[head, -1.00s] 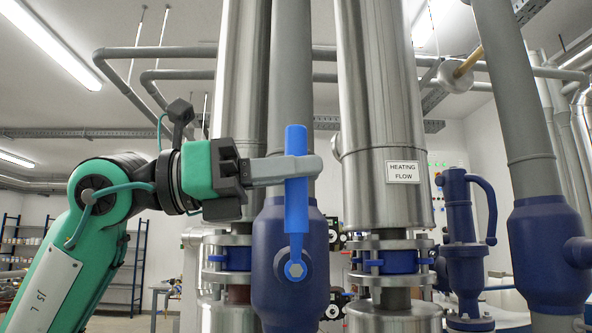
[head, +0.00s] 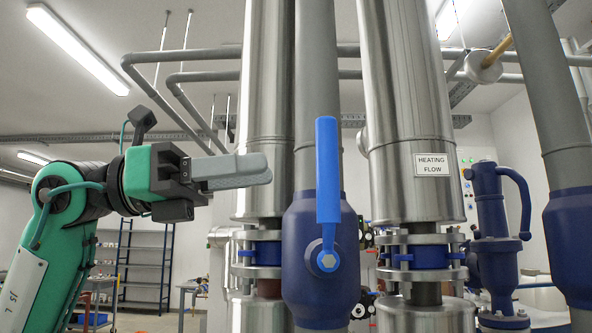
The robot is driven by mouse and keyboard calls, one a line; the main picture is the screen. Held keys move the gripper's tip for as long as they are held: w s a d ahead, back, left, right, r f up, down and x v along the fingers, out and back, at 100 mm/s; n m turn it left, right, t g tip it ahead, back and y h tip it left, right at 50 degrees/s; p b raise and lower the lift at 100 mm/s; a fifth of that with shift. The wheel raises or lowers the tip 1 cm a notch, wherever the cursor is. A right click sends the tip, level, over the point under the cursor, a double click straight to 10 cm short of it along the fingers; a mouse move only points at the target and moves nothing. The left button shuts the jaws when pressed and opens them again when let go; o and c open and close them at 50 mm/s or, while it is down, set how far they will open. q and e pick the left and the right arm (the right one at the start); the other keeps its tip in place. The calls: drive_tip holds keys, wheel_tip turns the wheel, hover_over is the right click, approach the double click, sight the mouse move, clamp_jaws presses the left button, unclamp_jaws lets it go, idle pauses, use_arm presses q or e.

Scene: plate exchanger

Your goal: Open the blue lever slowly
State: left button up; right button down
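The blue lever (head: 328,170) stands nearly upright on the front of a dark blue valve body (head: 302,250), above its hex bolt. Its whole length shows in the head view. My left gripper (head: 262,169) is to the left of the lever, level with its middle, pointing right. A clear gap separates its grey fingertips from the lever, and nothing shows held in it. The fingers overlap from this side, so I cannot tell how far apart they are. My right gripper is not in view.
Steel columns stand just behind the lever, the right one (head: 408,110) labelled HEATING FLOW. A grey pipe (head: 316,95) rises above the valve. Another blue valve body (head: 572,245) is at the far right. Blue shelving (head: 145,270) stands at the back left.

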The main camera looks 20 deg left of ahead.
use_arm(q)
drive_tip(key=v, duration=0.5)
drive_tip(key=shift+a, duration=0.15)
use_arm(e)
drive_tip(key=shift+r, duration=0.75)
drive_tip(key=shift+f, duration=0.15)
